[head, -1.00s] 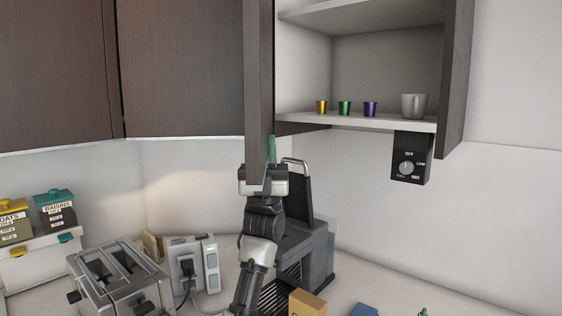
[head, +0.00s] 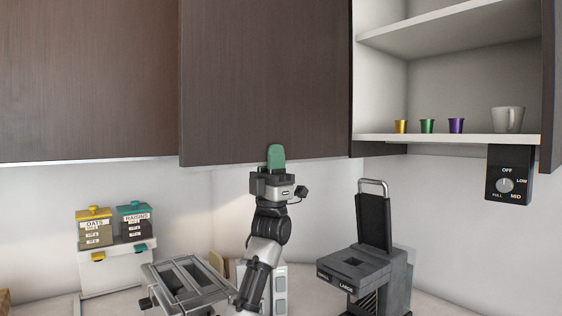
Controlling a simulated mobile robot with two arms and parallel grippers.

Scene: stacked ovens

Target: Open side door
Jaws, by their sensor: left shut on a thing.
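The dark brown cabinet door (head: 265,80) is swung wide to the left, its broad face toward me, in front of the neighbouring cabinet front. The cabinet (head: 450,70) to its right stands open and shows its shelves. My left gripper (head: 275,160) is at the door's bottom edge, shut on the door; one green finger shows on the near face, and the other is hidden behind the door. My right gripper is not in view.
Several small items stand on the lower shelf (head: 430,138), among them a white mug (head: 507,120). A black dial box (head: 508,175) hangs below. A toaster (head: 185,285), a coffee machine (head: 365,265) and labelled boxes (head: 95,228) stand on the counter below.

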